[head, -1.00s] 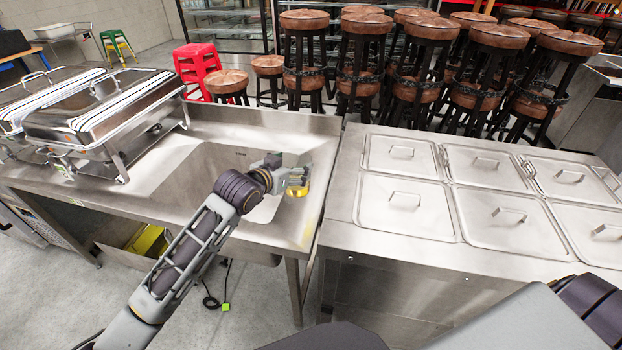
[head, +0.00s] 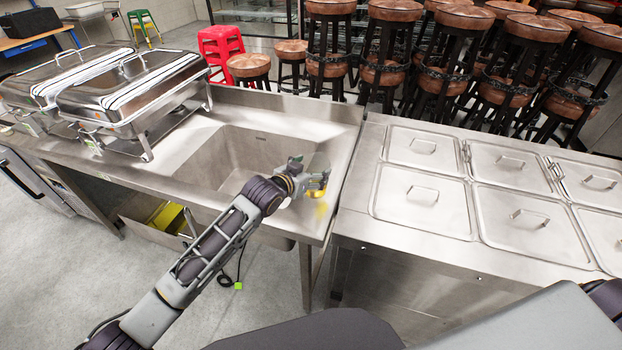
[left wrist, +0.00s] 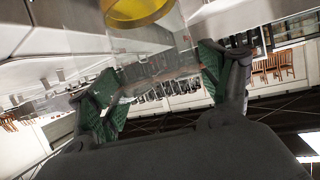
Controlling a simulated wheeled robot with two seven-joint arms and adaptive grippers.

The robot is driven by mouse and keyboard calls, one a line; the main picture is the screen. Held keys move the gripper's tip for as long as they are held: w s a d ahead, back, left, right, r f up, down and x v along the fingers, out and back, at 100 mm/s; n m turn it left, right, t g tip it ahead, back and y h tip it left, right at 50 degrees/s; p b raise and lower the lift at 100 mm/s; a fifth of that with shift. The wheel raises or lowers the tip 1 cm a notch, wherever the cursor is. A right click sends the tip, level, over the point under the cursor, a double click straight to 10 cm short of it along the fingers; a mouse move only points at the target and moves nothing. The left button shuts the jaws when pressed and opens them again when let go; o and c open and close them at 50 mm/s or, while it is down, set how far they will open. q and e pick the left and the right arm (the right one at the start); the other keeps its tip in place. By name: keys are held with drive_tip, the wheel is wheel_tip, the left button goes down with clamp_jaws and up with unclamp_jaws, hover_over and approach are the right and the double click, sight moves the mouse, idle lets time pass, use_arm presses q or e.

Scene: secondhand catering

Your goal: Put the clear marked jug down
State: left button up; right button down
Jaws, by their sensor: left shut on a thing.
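The clear marked jug (head: 319,163) is see-through with yellow at its bottom. It is at the right side of the sink unit, over or on the steel ledge right of the basin; contact with the ledge cannot be told. My left gripper (head: 309,181) is shut on the jug from the left. In the left wrist view, green-padded fingers (left wrist: 160,82) flank the clear wall, and the yellow part (left wrist: 136,12) shows at the top edge. The jug's markings are too small to read. My right gripper is out of view.
The sink basin (head: 240,160) is empty. Chafing dishes (head: 135,90) stand on the left of the sink unit (head: 345,140). A counter with lidded steel pans (head: 420,195) adjoins on the right. Bar stools (head: 440,75) stand behind.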

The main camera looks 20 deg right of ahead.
use_arm(q)
drive_tip(key=shift+f, duration=0.1)
drive_tip(key=shift+f, duration=1.75)
drive_tip(key=shift+f, duration=0.1)
drive_tip(key=o, duration=1.7)
drive_tip(key=shift+s+a, duration=0.1)
drive_tip(key=shift+s, duration=0.05)
drive_tip(key=v, duration=1.1)
drive_tip(key=shift+s+a+r+b, duration=0.15)
drive_tip(key=shift+a+r+b, duration=0.1)
drive_tip(key=shift+r+b, duration=0.1)
